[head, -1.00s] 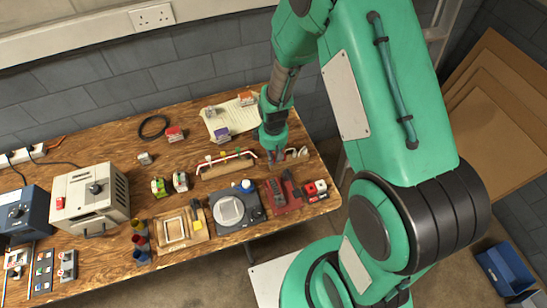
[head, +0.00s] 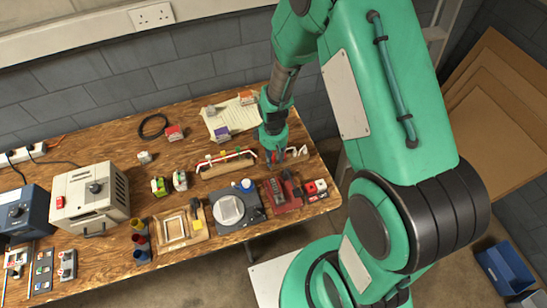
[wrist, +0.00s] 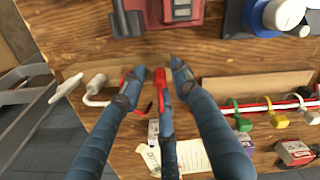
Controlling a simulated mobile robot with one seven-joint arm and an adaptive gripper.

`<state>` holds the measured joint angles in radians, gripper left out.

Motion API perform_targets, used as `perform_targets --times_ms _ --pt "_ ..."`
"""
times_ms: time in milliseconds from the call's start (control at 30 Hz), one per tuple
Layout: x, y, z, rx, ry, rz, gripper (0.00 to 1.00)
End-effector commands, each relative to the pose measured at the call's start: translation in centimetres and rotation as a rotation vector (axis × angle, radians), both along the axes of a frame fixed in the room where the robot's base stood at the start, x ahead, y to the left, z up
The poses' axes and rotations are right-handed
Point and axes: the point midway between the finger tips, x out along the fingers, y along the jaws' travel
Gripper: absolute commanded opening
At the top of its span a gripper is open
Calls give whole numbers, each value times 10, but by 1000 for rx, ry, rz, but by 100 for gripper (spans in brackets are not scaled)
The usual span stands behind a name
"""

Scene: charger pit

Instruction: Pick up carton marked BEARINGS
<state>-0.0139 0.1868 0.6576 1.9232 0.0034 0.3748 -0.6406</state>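Several small cartons lie at the back of the bench, and I cannot read BEARINGS on any of them. In the head view they are a red-and-white carton (head: 175,133), a purple-and-white one (head: 222,134), an orange-red one (head: 247,98) and a greyish one (head: 210,111). The wrist view shows the red-and-white carton (wrist: 295,152) at lower right, the purple one (wrist: 245,144), and a pale carton (wrist: 153,130) partly behind a finger. My gripper (wrist: 160,75) points down over the bench near the pipe rack, blue fingers spread apart. A red piece shows between them; whether it is held is unclear.
A red-and-white pipe on a wooden block (head: 226,166) lies close to my gripper. A red tool base (head: 282,195) and a dark scale (head: 237,210) stand in front. Paper (head: 231,119) lies under some cartons. A black cable ring (head: 153,127) is at the back left.

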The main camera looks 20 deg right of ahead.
Motion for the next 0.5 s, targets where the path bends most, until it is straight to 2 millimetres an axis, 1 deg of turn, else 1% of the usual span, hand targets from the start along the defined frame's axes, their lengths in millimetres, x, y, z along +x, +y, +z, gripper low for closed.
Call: perform_targets --times_ms 267,500 --pt "1 0 35 0 -3 0 31" --pt "2 0 77 0 -4 0 31"
